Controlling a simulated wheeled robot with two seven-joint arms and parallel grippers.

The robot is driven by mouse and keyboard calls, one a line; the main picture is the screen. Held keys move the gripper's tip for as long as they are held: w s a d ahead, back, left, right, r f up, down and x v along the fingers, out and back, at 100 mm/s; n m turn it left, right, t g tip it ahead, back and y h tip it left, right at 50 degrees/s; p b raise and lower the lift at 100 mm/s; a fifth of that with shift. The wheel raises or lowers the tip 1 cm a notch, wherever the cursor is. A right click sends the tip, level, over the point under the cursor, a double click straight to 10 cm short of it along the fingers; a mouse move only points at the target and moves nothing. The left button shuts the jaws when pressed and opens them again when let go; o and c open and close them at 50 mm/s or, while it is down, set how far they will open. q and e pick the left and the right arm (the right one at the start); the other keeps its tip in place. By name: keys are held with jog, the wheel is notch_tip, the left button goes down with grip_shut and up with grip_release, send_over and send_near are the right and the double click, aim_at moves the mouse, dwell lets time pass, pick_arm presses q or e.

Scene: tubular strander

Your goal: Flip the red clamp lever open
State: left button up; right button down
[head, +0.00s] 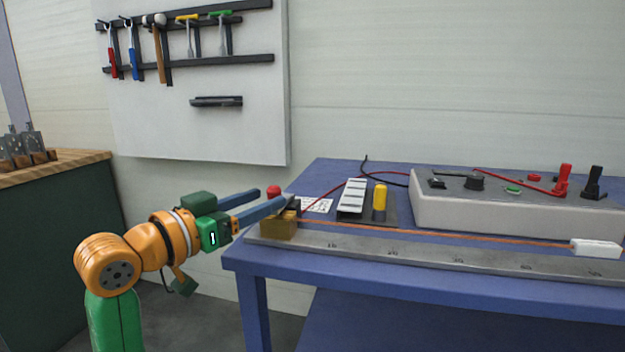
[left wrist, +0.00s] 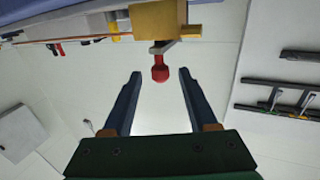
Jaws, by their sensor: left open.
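The red clamp lever (head: 274,191) has a red knob that shows just behind my left gripper's fingertips in the head view. The brass clamp block (head: 280,224) sits at the left end of the metal ruler bar (head: 390,249). In the left wrist view the red knob (left wrist: 160,72) sits on a short grey arm joined to the brass block (left wrist: 158,20). My left gripper (head: 271,197) is open, its two blue fingers pointing at the clamp. In the left wrist view the knob lies between the fingertips; contact cannot be told. My right gripper is not in view.
The blue table (head: 325,275) carries a grey instrument box (head: 510,211), a yellow-handled tool (head: 379,200), a white connector (head: 596,248) and a copper wire (head: 430,234) running to the clamp. A tool board (head: 200,125) hangs behind. A dark cabinet (head: 50,220) stands at left.

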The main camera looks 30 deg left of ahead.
pick_arm(q)
jog(key=shift+w+r, duration=0.15)
jog(key=shift+w, duration=0.2)
jog(key=w, duration=0.2)
jog(key=w+p, duration=0.1)
jog(key=w, duration=0.1)
jog(key=w+d, duration=0.1)
jog(key=w, duration=0.1)
grip_shut()
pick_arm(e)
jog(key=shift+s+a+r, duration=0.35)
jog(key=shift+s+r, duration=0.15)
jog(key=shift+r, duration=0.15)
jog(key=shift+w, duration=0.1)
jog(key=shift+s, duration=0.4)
pick_arm(q)
jog(key=shift+r, duration=0.1)
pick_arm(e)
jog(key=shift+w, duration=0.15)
